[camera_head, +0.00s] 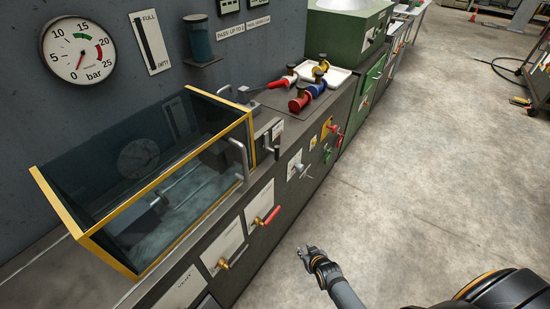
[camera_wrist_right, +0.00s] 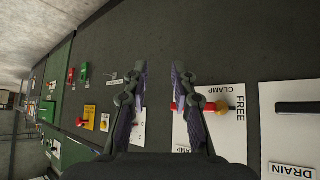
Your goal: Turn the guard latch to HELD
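The guard is a clear box with a yellow frame (camera_head: 195,215) on the bench, with a grey bar handle (camera_head: 238,160) at its right end. A small plate with a dark lever (camera_head: 276,153) stands just right of the guard; I cannot read its label or tell whether it is the latch. No HELD marking is readable. My right gripper (camera_head: 304,251) is over the floor in front of the bench, apart from it. In the right wrist view its fingers (camera_wrist_right: 160,68) are parted with nothing between them. My left gripper is not in view.
The bench front carries a red lever (camera_head: 266,217) on a plate; the right wrist view reads CLAMP and FREE (camera_wrist_right: 238,110) by a red lever. A DRAIN plate (camera_wrist_right: 290,171) is beside it. Red and blue valves (camera_head: 300,98) stand on the bench.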

